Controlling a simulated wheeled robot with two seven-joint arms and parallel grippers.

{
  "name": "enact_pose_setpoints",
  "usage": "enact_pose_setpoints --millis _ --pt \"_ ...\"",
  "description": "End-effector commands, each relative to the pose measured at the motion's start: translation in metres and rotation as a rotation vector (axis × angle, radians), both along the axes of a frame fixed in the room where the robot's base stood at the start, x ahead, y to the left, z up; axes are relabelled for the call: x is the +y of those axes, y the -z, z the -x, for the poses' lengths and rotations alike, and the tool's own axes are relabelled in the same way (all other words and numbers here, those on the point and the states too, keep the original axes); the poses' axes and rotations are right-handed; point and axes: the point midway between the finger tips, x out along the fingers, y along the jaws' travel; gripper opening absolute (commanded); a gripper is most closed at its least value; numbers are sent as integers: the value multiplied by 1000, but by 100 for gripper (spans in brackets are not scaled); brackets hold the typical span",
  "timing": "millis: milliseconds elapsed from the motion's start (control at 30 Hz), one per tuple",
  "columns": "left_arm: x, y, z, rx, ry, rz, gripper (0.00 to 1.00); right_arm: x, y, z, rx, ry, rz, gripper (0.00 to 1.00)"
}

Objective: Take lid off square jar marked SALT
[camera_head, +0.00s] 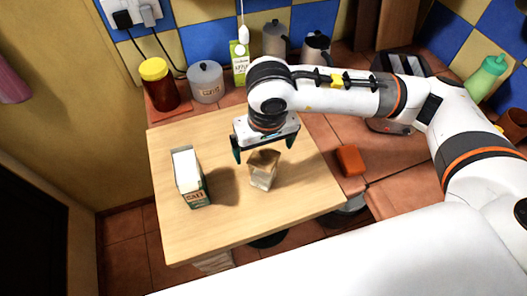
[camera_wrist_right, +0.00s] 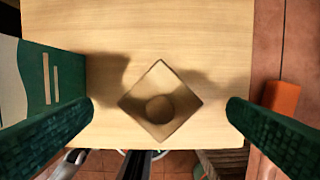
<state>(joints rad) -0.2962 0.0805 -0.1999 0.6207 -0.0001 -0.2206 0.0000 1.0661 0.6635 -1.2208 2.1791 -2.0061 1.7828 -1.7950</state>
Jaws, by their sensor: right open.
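A small square jar (camera_head: 262,178) stands on the wooden board, with a brownish square lid (camera_head: 264,157) on top. In the right wrist view the lid (camera_wrist_right: 160,78) shows from above as a diamond with a round knob (camera_wrist_right: 160,108). No marking on this jar is readable. A white and green carton (camera_head: 188,178) lettered SALT stands to its left; its green side (camera_wrist_right: 62,75) also shows in the right wrist view. My right gripper (camera_head: 264,147) is open and empty above the jar, with its fingers on either side of the lid. My left gripper is not in view.
The board (camera_head: 225,225) is otherwise bare. An orange block (camera_head: 350,160) lies on the tiled counter at right. A red jar (camera_head: 158,84), a round canister (camera_head: 206,82) and a green carton (camera_head: 239,62) stand at the back.

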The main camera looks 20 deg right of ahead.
Motion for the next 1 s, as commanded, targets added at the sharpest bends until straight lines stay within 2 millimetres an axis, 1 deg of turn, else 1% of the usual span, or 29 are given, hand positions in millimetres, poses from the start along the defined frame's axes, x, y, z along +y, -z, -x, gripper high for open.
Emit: enact_pose_setpoints --millis 33,100,200,400,433,600,700,1000 --pt "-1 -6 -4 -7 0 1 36 0 5 0 5 2 1 97" --pt "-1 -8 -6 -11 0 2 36 0 14 -1 3 2 0 97" --pt "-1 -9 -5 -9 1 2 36 0 21 -3 0 1 1 97" --pt "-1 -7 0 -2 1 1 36 0 22 -3 -1 0 0 97" --pt "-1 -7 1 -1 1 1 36 0 22 -3 -1 0 0 96" --pt "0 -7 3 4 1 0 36 0 22 -3 -1 1 0 68" --pt "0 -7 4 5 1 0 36 0 21 -3 -1 0 0 54" --pt "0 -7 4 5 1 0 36 0 20 -3 -2 0 -1 54"
